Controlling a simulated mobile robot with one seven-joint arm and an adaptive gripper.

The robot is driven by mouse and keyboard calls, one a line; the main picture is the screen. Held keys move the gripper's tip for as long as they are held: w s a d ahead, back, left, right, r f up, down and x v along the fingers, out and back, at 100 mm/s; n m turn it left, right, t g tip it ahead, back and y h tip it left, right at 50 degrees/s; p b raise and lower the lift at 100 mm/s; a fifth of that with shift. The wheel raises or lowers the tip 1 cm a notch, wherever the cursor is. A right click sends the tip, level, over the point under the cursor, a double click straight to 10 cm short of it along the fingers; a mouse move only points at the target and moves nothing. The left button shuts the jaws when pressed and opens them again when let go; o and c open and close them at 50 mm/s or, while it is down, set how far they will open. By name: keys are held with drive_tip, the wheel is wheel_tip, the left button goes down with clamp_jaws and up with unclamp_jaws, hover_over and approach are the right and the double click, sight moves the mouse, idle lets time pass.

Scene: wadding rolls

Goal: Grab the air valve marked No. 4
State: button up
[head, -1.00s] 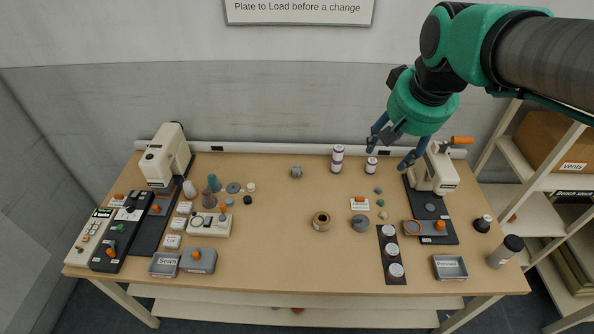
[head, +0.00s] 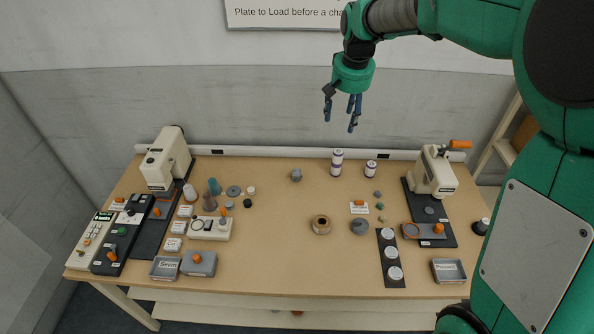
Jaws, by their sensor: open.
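My gripper (head: 342,108) is open and empty. Its blue fingers point down, high in front of the back wall and well above the table. I cannot pick out the No. 4 mark, as the small labels are unreadable at this size. I cannot tell which is the air valve.
The wooden table (head: 275,255) has a clear middle. A cream press (head: 165,160) stands at the left, another (head: 433,172) at the right. Two white jars (head: 337,162) stand at the back. A dark strip (head: 388,233) holds three round lids.

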drive_tip(key=w+a+f+g, duration=0.1)
drive_tip(key=w+a+f, duration=0.2)
drive_tip(key=w+f, duration=0.35)
drive_tip(key=w+a+f, duration=0.4)
drive_tip(key=w+f, duration=0.2)
drive_tip(key=f, duration=0.1)
drive_tip(key=g+p, duration=0.1)
drive_tip(key=p, duration=0.1)
hover_over(297, 171)
wheel_tip(297, 171, down, 19)
drive_tip(key=shift+r, duration=0.15)
drive_tip(key=shift+s, duration=0.15)
drive_tip(key=shift+f+b, duration=0.5)
drive_tip(key=shift+f, duration=3.8)
drive_tip(key=shift+a+f, duration=0.1)
drive_tip(key=shift+f, duration=2.5)
drive_tip(key=shift+c, duration=0.3)
